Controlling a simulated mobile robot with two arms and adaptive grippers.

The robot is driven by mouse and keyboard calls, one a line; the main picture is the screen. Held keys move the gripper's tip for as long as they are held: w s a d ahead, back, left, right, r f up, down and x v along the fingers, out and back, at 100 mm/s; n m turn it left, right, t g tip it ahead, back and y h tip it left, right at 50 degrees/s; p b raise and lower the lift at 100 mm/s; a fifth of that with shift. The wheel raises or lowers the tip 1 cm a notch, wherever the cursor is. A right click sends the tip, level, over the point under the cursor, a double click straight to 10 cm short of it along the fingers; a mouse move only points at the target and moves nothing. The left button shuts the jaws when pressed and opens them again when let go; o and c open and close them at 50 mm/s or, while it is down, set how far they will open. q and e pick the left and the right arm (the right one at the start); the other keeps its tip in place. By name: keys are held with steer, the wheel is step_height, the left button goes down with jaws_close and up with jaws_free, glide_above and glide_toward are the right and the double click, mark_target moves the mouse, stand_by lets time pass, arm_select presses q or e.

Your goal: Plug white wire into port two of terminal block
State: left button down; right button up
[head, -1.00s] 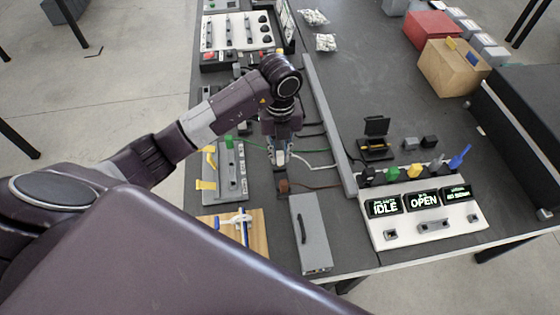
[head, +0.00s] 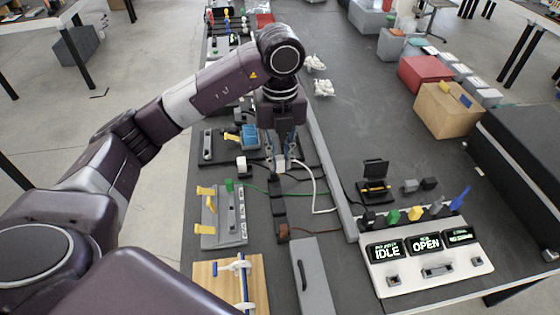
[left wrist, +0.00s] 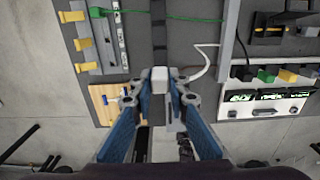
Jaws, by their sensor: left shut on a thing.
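My left gripper (head: 280,160) is shut on a white plug, held upright above the dark strip. The plug (left wrist: 160,78) shows between the two blue-padded fingertips (left wrist: 160,92) in the left wrist view. The white wire (head: 316,190) runs from near the gripper to the right and down to the grey rail; it also shows in the left wrist view (left wrist: 208,62). A dark narrow strip (head: 280,205), perhaps the terminal block, lies below the gripper; its ports are too small to tell. A brown plug (head: 283,232) sits at its near end. My right gripper is out of view.
A green wire (head: 262,190) crosses the strip. A grey rail (head: 330,165) runs along its right side. A grey fixture with yellow clips (head: 205,230) stands left. A display panel (head: 426,262) reads IDLE and OPEN.

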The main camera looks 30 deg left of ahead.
arm_select(q)
steer(key=s+a+f+b, duration=0.2)
steer(key=a+f+b, duration=0.3)
steer(key=a+b, duration=0.1)
steer(key=s+a+f+b, duration=0.3)
steer(key=a+f+b, duration=0.2)
steer(key=a+b, duration=0.1)
steer(key=shift+s+a+f, duration=0.3)
steer(key=shift+s+a, duration=0.05)
steer(key=shift+a, duration=0.15)
stand_by(0.6)
stand_by(0.4)
